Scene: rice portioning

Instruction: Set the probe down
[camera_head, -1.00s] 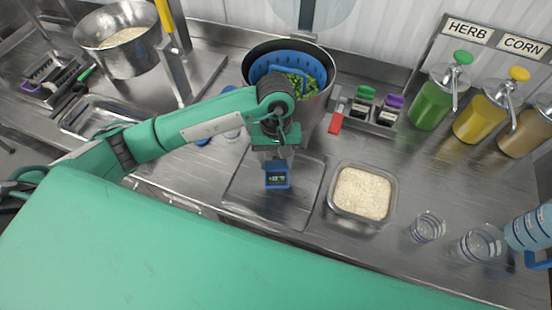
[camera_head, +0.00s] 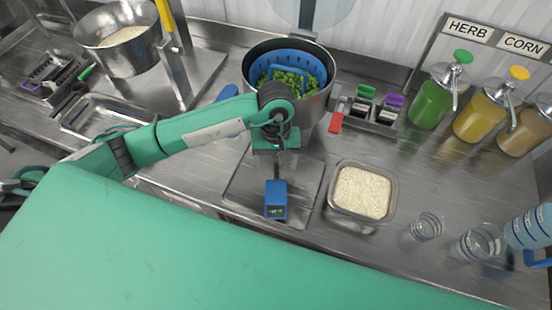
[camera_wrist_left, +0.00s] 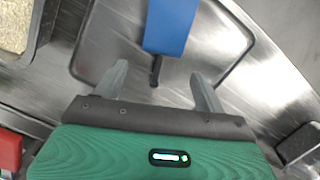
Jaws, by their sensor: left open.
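The probe (camera_head: 276,194) is a blue device with a small display, lying on the shallow steel tray (camera_head: 240,190) in the middle of the counter. My left gripper (camera_head: 276,156) is just beyond it in the head view, open and empty. In the left wrist view, the probe's blue body (camera_wrist_left: 170,28) is beyond the spread fingers (camera_wrist_left: 160,74). Its short black end points toward the gap between them, and neither finger appears to touch it. My right gripper is not in view.
A pot (camera_head: 330,93) with a blue basket of green vegetables stands behind the gripper. A rice container (camera_head: 335,209) is right of the tray. Glasses (camera_head: 427,227) and sauce dispensers (camera_head: 432,104) are farther right. A red-handled tool (camera_head: 336,123) lies near the pot.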

